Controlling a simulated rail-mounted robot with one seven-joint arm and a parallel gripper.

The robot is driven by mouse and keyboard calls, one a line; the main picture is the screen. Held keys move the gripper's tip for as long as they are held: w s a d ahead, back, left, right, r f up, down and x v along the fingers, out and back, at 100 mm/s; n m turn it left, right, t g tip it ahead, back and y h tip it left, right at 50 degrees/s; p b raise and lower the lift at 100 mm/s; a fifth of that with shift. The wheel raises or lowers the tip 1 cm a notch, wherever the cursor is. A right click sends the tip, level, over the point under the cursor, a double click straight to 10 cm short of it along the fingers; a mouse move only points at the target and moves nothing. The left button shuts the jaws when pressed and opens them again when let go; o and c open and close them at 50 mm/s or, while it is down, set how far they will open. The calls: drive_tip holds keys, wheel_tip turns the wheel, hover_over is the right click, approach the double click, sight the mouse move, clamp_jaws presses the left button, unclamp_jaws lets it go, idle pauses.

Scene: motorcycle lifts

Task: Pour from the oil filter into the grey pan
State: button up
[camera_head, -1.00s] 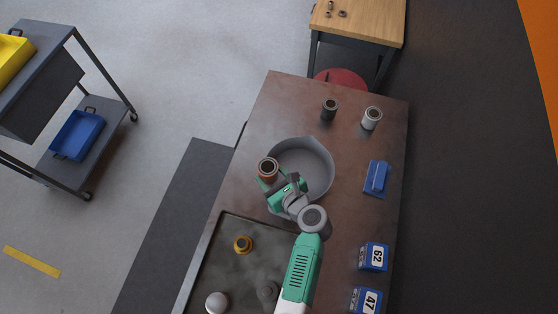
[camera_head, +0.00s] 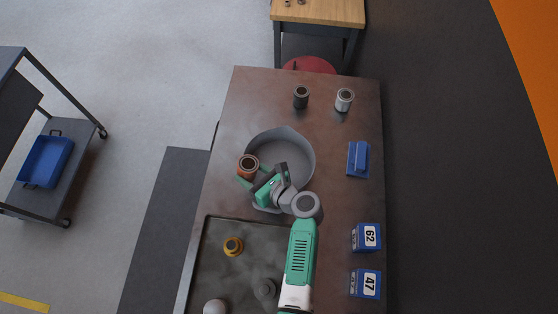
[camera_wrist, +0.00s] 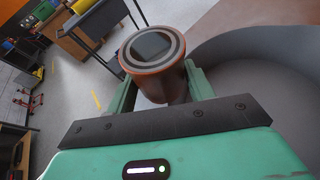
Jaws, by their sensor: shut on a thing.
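The oil filter (camera_head: 246,172) is a short orange-brown can with a dark ringed top, at the left rim of the grey pan in the head view. My gripper (camera_head: 251,184) is shut around its sides. In the wrist view the filter (camera_wrist: 152,52) sits between the two green fingers, top face towards the camera. It looks roughly upright, with no clear tilt. The grey pan (camera_head: 293,152) is a wide round bowl on the brown table; its inside looks empty where visible. My arm hides its lower part. Its curved wall (camera_wrist: 250,40) also shows at the right of the wrist view.
A black can (camera_head: 301,98) and a white can (camera_head: 344,100) stand behind the pan. A blue object (camera_head: 358,160) and blue boxes marked 62 (camera_head: 366,238) and 47 (camera_head: 365,284) line the right side.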

drive_tip(key=shift+w+d+r+m+y+b, duration=0.4)
drive_tip(key=shift+d+m+y+b, duration=0.2)
drive_tip(key=shift+m+b, duration=0.3)
drive_tip(key=shift+w+d+r+m+b, duration=0.2)
drive_tip(key=shift+m+b, duration=0.1)
drive_tip(key=shift+b, duration=0.1)
drive_tip(key=shift+w+d+f+m+y+b, duration=0.3)
drive_tip(key=shift+d+f+m+y+b, duration=0.35)
drive_tip(key=shift+b, duration=0.95)
drive_tip(key=shift+r+m+y+b, duration=0.4)
drive_tip(key=shift+m+b, duration=0.15)
drive_tip(key=shift+m, duration=0.1)
drive_tip(key=shift+a+r+m+y, duration=0.1)
drive_tip(key=shift+r+m+y, duration=0.25)
drive_tip(key=shift+r+m, duration=0.55)
idle(0.9)
drive_tip(key=shift+r+m+t+y+b, duration=0.4)
drive_tip(key=shift+r+m+b, duration=0.2)
drive_tip(key=shift+m, duration=0.3)
idle(1.7)
